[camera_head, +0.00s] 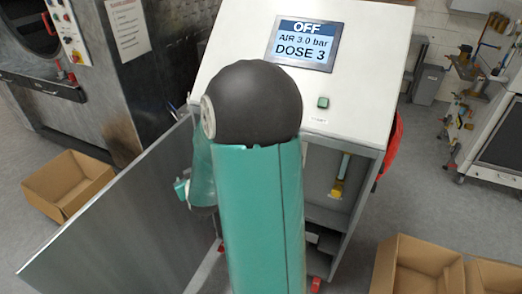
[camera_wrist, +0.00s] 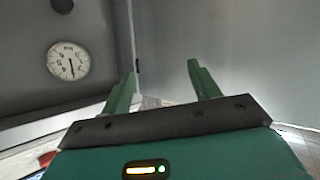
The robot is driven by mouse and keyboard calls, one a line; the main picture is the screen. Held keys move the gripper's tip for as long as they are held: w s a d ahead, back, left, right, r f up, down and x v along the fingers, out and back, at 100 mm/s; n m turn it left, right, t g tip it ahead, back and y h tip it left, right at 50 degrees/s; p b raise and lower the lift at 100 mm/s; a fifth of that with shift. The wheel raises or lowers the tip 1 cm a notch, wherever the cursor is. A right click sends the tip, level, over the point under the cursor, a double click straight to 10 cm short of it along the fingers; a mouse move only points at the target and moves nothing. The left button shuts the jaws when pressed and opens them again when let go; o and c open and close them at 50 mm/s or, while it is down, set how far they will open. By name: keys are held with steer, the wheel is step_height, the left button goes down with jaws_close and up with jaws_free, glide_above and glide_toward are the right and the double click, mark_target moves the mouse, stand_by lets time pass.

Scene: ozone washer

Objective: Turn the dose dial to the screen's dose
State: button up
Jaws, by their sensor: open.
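The screen (camera_head: 307,42) on the white cabinet reads OFF, AIR 3.0 bar, DOSE 3. In the wrist view, a round white face (camera_wrist: 68,61) with dark marks and a dark pointer toward the bottom sits on a grey panel at left. I cannot tell whether it is the dose dial or a gauge. A dark round knob (camera_wrist: 62,5) is partly cut off above it. My gripper (camera_wrist: 162,69) is open and empty, to the right of the white face and apart from it. In the head view my arm hides most of the cabinet's open inside.
The cabinet door (camera_head: 110,222) stands open to the left. A green button (camera_head: 323,102) is on the sloped top. A yellow-handled part (camera_head: 338,188) shows inside. Cardboard boxes lie at left (camera_head: 68,183) and lower right (camera_head: 418,264). A steel machine (camera_head: 110,90) stands at left.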

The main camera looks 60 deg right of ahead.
steer(key=s+d+f+m+g+h, duration=0.4)
steer(key=s+d+m+h, duration=0.2)
steer(key=s+d, duration=0.3)
steer(key=s+d+f+m+g+h, duration=0.35)
steer(key=s+d+m+h, duration=0.2)
steer(key=s+d, duration=0.4)
steer(key=s+x, duration=0.2)
steer(key=x, duration=0.9)
steer(key=shift+w+d+g, duration=0.3)
steer(key=shift+d+g, duration=0.15)
steer(key=shift+f, duration=0.1)
steer(key=shift+c, duration=0.4)
steer(key=c, duration=0.9)
